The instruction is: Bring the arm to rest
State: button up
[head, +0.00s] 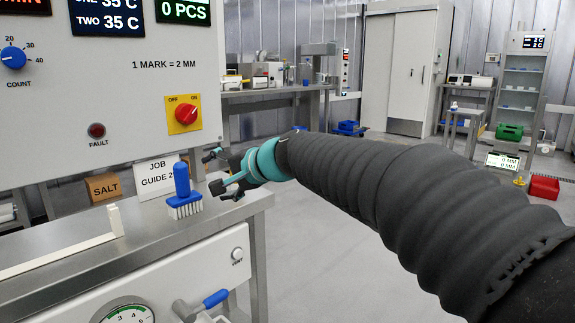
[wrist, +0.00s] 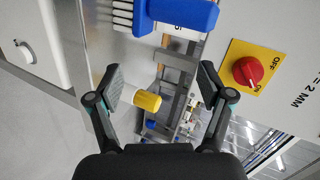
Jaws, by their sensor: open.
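My gripper (head: 222,173) is open and empty beside the machine's right edge in the head view. My arm, in a dark ribbed sleeve, reaches from the lower right to the gripper. A blue-handled brush (head: 182,190) stands bristles down on the steel ledge, just left of the gripper and apart from it. The brush also shows at the top of the wrist view (wrist: 175,14).
The machine panel (head: 110,90) carries a red knob (head: 186,114) on a yellow plate, close to the gripper. A job guide card (head: 157,178) and a salt box (head: 103,187) sit behind the ledge (head: 225,205). A blue-handled lever (head: 214,299) is below.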

jog(key=s+d+f+n+g+h, duration=0.3)
jog(key=s+d+f+n+h, duration=0.3)
jog(key=s+d+f, duration=1.1)
jog(key=s+d+f+t+h+p, duration=0.1)
jog(key=s+d+h, duration=0.4)
jog(key=s+d, duration=0.7)
jog(key=shift+s+d+f+m, duration=0.2)
jog(key=shift+d+f+m, duration=0.3)
jog(key=shift+d, duration=1.65)
